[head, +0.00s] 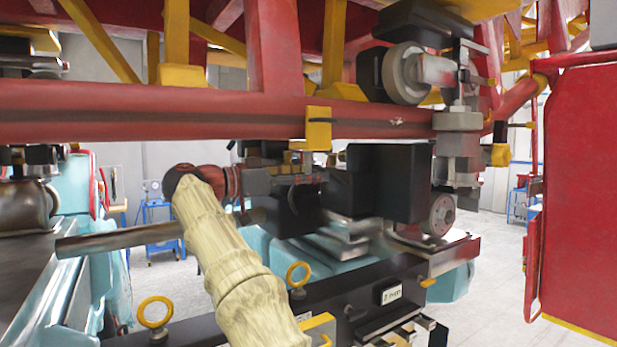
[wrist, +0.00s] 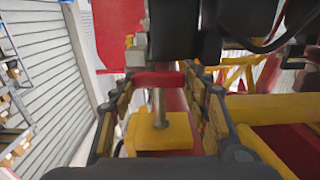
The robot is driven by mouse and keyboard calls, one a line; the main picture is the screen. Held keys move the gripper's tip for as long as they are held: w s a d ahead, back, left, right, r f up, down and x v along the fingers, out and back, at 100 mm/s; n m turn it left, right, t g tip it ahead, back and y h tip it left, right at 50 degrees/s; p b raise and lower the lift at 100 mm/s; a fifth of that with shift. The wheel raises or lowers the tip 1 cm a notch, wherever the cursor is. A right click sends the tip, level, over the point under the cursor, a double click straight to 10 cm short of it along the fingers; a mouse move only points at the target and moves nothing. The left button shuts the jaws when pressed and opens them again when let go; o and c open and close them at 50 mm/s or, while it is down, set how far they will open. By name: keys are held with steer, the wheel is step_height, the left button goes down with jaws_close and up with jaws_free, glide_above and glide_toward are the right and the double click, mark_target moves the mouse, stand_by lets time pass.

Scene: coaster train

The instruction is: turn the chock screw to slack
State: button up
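In the wrist view my gripper (wrist: 164,73) has its two fingers, with worn yellowish pads, wide apart. A red crossbar (wrist: 158,80) lies between them near the tips; I cannot tell whether the pads touch its ends. A grey metal rod (wrist: 161,108) runs from the bar to a yellow block (wrist: 160,132). The bar looks like the handle of the chock screw, but no slack or tight mark is readable. In the head view my gripper (head: 300,182) reaches right, under the red beam, among dark machine parts that hide its fingertips.
A thick red beam (head: 230,120) crosses just above my gripper. A black block (head: 395,182) and a wheel (head: 438,213) are to its right. Yellow ring bolts (head: 155,312) stand on the black bench below. A red panel (head: 585,190) is at far right.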

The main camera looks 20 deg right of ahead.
steer(key=o, duration=0.4)
steer(key=v, duration=1.2)
